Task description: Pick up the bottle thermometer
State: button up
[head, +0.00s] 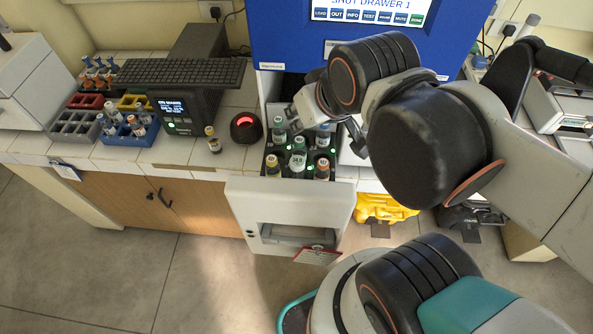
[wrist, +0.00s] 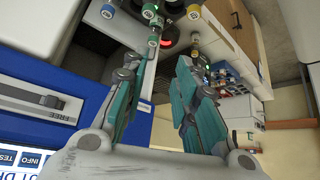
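The drawer (head: 262,205) stands open below the blue incubator and holds several capped bottles. The one in the middle, with a green cap and a pale number on its front, looks like the bottle thermometer (head: 299,160). It stands upright among the others; I cannot tell which bottle it is in the wrist view. My gripper (wrist: 172,36) is open, its two teal-padded fingers spread apart with nothing held between them. In the head view it hangs above the drawer, partly hidden behind my own arm.
A loose bottle (head: 213,141) and a round device with a red glow (head: 246,127) stand on the counter left of the drawer. Further left are a black unit with a screen (head: 172,107) and coloured racks (head: 75,125). The blue incubator (head: 285,35) rises behind.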

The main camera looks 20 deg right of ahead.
aim_at(298, 162)
jog(key=k, duration=1)
